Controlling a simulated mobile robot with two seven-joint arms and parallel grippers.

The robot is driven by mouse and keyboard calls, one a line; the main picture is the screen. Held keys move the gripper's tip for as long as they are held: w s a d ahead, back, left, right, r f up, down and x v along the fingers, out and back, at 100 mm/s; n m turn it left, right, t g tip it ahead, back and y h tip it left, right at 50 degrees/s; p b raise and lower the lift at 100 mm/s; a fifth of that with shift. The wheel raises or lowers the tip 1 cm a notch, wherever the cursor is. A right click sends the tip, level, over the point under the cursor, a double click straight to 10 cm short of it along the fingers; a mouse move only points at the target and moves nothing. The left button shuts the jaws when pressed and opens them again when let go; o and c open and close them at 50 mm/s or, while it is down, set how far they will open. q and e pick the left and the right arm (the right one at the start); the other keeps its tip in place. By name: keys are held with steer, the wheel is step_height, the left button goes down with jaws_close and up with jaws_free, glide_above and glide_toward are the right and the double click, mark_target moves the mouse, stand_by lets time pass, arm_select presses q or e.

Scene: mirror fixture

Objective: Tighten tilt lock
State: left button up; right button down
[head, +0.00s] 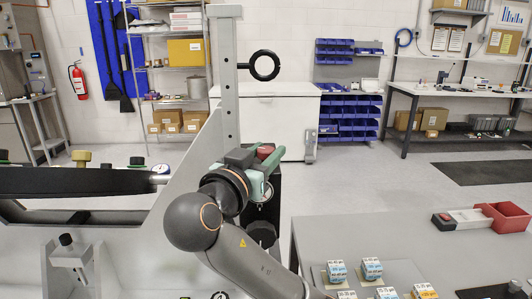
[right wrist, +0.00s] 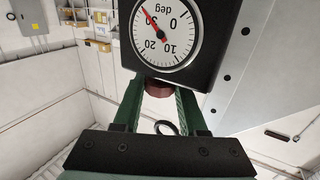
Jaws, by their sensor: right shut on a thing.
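A dark red knob (right wrist: 158,88), which looks like the tilt lock, sits under a black housing with a white degree dial (right wrist: 166,35). The dial's needle points to the upper left, near the 30. The knob's red top (head: 265,150) also shows in the head view, beside the grey upright. My right gripper (head: 269,162) is at the knob, its green fingers shut on it from both sides. The right wrist view shows the gripper (right wrist: 160,90) with the knob between its fingertips. My left gripper is not in view.
A grey post (head: 228,75) carries a black ring (head: 265,65) above the gripper. A long dark mirror frame (head: 70,182) lies to the left. A grey table (head: 330,235) at the right holds small labelled boxes (head: 371,268) and a red bin (head: 503,217).

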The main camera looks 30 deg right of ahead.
steer(key=m+g+h, duration=0.1)
steer(key=m+g, duration=0.1)
steer(key=g, duration=0.1)
steer(key=m+g+h+b, duration=0.1)
steer(key=m+g, duration=0.1)
steer(key=g, duration=0.1)
steer(key=shift+f+g+h+b, duration=0.2)
steer(key=shift+g+h+b, duration=0.1)
steer(key=shift+h, duration=0.1)
steer(key=shift+m+g+b, duration=0.45)
steer(key=shift+m+g, duration=1.35)
steer(key=shift+g, duration=0.9)
steer(key=shift+c, duration=2.2)
jaws_free()
steer(key=shift+r, duration=0.15)
